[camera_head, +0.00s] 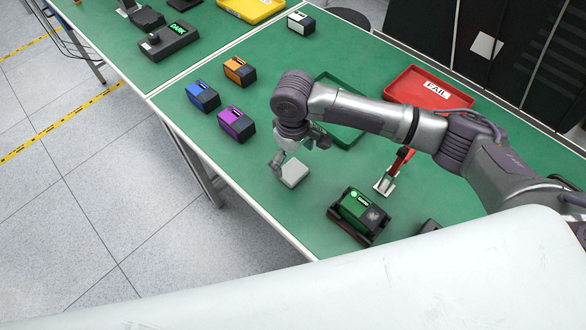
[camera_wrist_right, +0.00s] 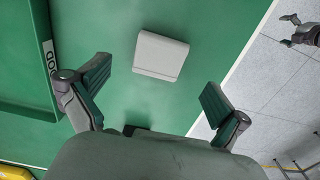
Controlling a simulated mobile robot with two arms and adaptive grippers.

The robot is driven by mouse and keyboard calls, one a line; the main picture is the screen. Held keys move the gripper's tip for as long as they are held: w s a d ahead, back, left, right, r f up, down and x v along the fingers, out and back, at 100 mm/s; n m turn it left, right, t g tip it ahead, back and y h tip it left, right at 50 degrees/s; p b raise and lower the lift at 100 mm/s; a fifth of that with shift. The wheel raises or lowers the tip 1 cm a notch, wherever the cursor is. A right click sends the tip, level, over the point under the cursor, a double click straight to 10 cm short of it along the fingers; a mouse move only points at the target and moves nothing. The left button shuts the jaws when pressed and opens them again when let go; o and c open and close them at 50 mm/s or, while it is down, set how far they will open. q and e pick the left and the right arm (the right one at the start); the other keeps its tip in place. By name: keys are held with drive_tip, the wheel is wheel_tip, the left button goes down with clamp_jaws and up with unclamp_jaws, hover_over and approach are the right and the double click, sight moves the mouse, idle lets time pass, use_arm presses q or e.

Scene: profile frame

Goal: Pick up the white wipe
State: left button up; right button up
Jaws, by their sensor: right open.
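The white wipe (camera_head: 292,173) is a flat, pale block lying on the green table near its front edge. It also shows in the right wrist view (camera_wrist_right: 160,56), lying flat just beyond the fingers. My right gripper (camera_wrist_right: 156,88) is open and empty, with one dark-green pad to each side and the wipe ahead of the gap. In the head view the right gripper (camera_head: 287,155) hangs just above the wipe, partly hidden by its own wrist. A small gripper at the upper right edge of the wrist view, likely my left gripper (camera_wrist_right: 287,30), has its fingers apart over the floor.
Blue (camera_head: 203,96), orange (camera_head: 240,70) and purple (camera_head: 236,122) boxes stand left of the arm. A green tray (camera_head: 345,137) lies behind the wrist, a red FAIL tray (camera_head: 430,88) farther right. A black-and-green device (camera_head: 359,215) and a red-handled tool (camera_head: 388,182) are nearby.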

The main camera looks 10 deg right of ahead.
sight(292, 170)
drive_tip(key=shift+f, duration=0.3)
wheel_tip(292, 170, down, 4)
drive_tip(key=shift+a+r+p, duration=0.1)
drive_tip(key=shift+r+p, duration=0.15)
drive_tip(key=shift+p, duration=0.6)
drive_tip(key=shift+w+f, duration=0.15)
drive_tip(key=shift+f, duration=0.4)
drive_tip(key=shift+c, duration=1.2)
drive_tip(key=c, duration=0.7)
use_arm(q)
drive_tip(key=shift+w+d+r, duration=0.2)
drive_tip(key=shift+w+r, duration=0.05)
drive_tip(key=shift+r, duration=0.2)
drive_tip(key=shift+w+d+r, duration=0.2)
drive_tip(key=shift+r, duration=0.25)
use_arm(e)
drive_tip(key=shift+r, duration=0.15)
